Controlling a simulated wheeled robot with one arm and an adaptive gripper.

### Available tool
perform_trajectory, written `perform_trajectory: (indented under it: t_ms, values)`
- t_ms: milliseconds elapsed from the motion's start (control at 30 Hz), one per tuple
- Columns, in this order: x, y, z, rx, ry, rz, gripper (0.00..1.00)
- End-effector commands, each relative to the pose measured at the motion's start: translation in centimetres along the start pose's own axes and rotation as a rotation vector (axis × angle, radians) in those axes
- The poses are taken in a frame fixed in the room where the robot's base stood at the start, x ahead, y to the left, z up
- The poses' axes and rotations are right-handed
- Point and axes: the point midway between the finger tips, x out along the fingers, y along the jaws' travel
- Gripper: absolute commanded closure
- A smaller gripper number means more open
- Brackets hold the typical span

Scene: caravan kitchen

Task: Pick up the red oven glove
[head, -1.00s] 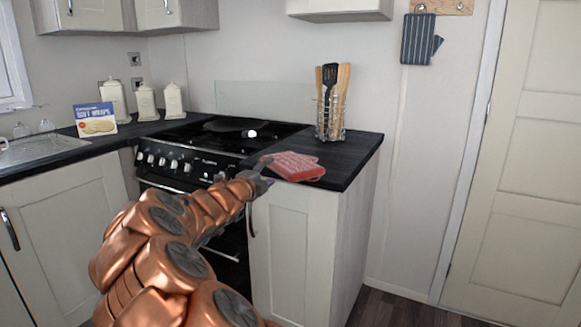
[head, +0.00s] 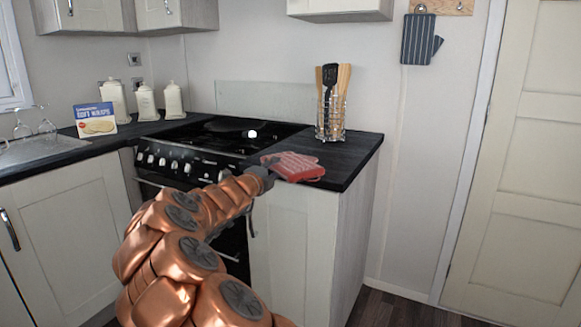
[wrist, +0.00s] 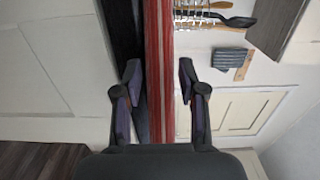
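The red oven glove (head: 296,167) lies on the dark worktop to the right of the hob, close to the front edge. In the wrist view the glove (wrist: 159,60) shows edge-on as a red striped band running between my two fingers. My gripper (wrist: 158,82) is open, one finger on each side of the glove, with a narrow gap on both sides. In the head view my gripper (head: 266,174) is at the glove's left end; its fingertips are hard to make out there.
A wire utensil holder (head: 331,118) stands behind the glove on the worktop (head: 350,158). The black hob (head: 225,137) is to the left. A striped dark oven glove (head: 418,40) hangs on the wall. White canisters (head: 146,103) and a box (head: 96,119) stand further left.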

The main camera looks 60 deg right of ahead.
Motion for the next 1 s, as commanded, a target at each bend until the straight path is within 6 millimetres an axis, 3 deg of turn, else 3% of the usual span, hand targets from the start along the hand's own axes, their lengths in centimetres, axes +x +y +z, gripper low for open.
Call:
perform_trajectory:
  t_ms: [33,333,700,1000]
  values:
    - [0.0,0.0,0.0,0.0,0.0,0.0,0.68]
    - [0.0,0.0,0.0,0.0,0.0,0.0,0.99]
    - [0.0,-0.1,0.0,0.0,0.0,0.0,1.0]
    - [-0.1,-1.9,0.1,0.001,-0.001,-0.001,1.0]
